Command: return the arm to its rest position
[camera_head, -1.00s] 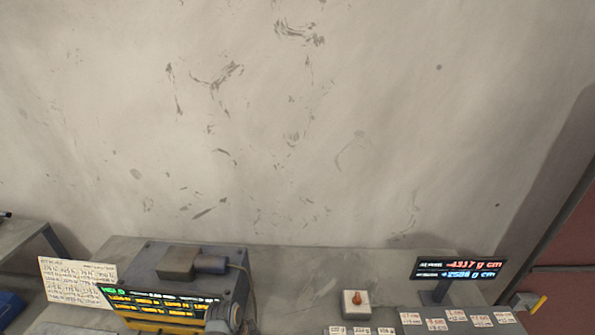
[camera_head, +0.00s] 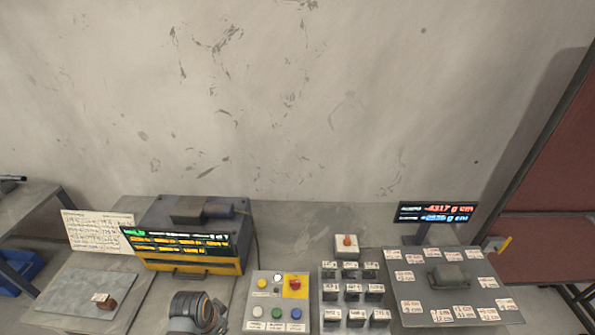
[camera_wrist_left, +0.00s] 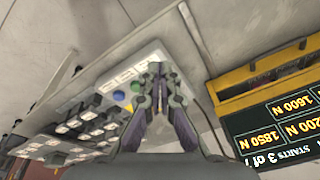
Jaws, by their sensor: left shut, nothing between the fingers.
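In the left wrist view my left gripper (camera_wrist_left: 160,78) is shut, with nothing between its fingers. Its fingertips appear in front of the button panel (camera_wrist_left: 127,75); I cannot tell the gap. In the head view a dark ringed part at the bottom, left of the button panel (camera_head: 277,302), looks like part of my left arm, but the fingers do not show there. My right gripper is in neither view.
A yellow-and-grey machine (camera_head: 190,262) with a lit display stands at the back left. A grey plate (camera_head: 70,300) bears a small brown block (camera_head: 107,302). A switch block (camera_head: 352,293), a labelled plate (camera_head: 415,290) and a readout display (camera_head: 436,212) stand to the right.

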